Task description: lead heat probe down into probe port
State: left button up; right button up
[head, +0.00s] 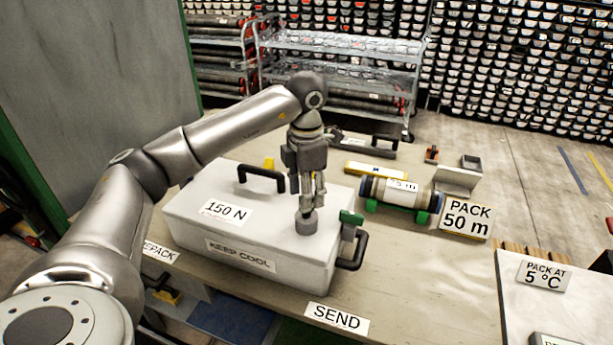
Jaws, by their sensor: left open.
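A white cool box (190,205) stands on the bench with its lid down. A short grey round collar (306,226), which looks like the probe port, sits on the lid near the box's right end. My left gripper (307,206) points straight down right above the collar, its fingers open. Something slim and dark shows between the fingers just over the collar; it may be the heat probe, but the fingers largely hide it. I cannot tell how deep it sits. My right gripper is out of view.
The lid has a black handle (262,178); a green latch (350,218) and another black handle (352,252) are at the right end. A capped core liner (405,193) lies on green cradles behind, near the "PACK 50 m" sign (466,218).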

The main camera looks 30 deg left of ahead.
pick_arm(q)
notch_tip(320, 180, up, 12)
jog(key=shift+f, duration=0.25)
dwell(0.9)
